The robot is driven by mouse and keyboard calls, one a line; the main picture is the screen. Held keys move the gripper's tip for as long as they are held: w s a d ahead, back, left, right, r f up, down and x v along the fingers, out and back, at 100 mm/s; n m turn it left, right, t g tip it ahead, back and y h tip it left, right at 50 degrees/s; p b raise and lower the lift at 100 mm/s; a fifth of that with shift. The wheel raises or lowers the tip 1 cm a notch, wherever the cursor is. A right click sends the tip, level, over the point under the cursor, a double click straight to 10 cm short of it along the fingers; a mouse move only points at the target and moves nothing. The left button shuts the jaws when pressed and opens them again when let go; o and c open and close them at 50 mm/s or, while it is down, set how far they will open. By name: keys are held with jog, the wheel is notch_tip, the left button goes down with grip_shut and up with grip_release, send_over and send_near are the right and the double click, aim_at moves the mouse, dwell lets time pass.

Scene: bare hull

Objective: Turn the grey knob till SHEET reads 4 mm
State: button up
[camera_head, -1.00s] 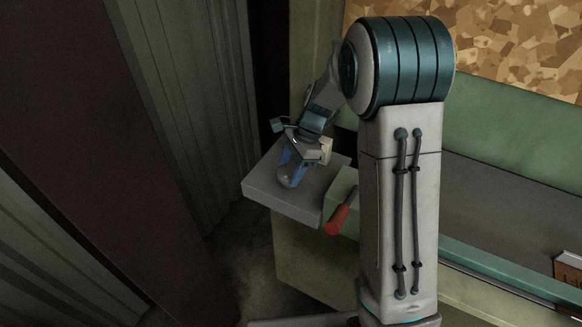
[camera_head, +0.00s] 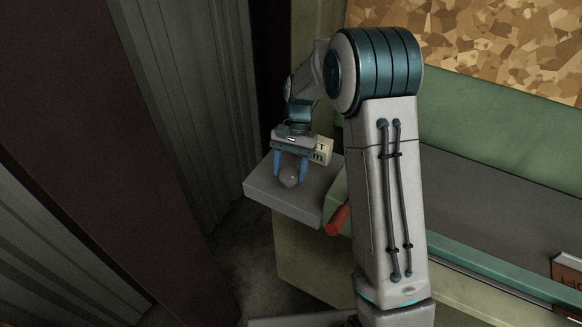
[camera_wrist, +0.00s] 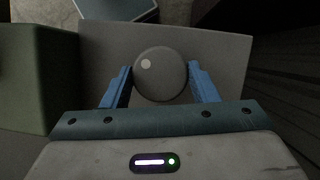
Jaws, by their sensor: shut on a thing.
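The round grey knob (camera_wrist: 160,76) stands on a grey block (camera_wrist: 228,45) in the wrist view, with a pale dot at its upper left. My gripper (camera_wrist: 161,75) has its two blue fingers on either side of the knob and is shut on it. In the head view the knob (camera_head: 289,177) shows between the fingers of my gripper (camera_head: 290,170), above the grey block (camera_head: 265,187). A cream sign (camera_head: 322,151) behind my gripper shows only the letter ends "T" and "m". The SHEET reading is hidden.
A red handle (camera_head: 337,220) sticks out just right of the grey block, beside a green machine body (camera_head: 310,262). A corrugated wall (camera_head: 195,110) rises on the left. A brown sign (camera_head: 566,270) is partly in view at the far right.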

jog(key=shift+n, duration=0.5)
jog(key=o, duration=1)
jog(key=shift+c, duration=0.2)
jog(key=shift+w+r, duration=0.1)
jog(key=shift+r, duration=0.05)
jog(key=b+v, duration=0.1)
jog(key=v, duration=1.2)
jog(key=shift+w+a+r, duration=0.2)
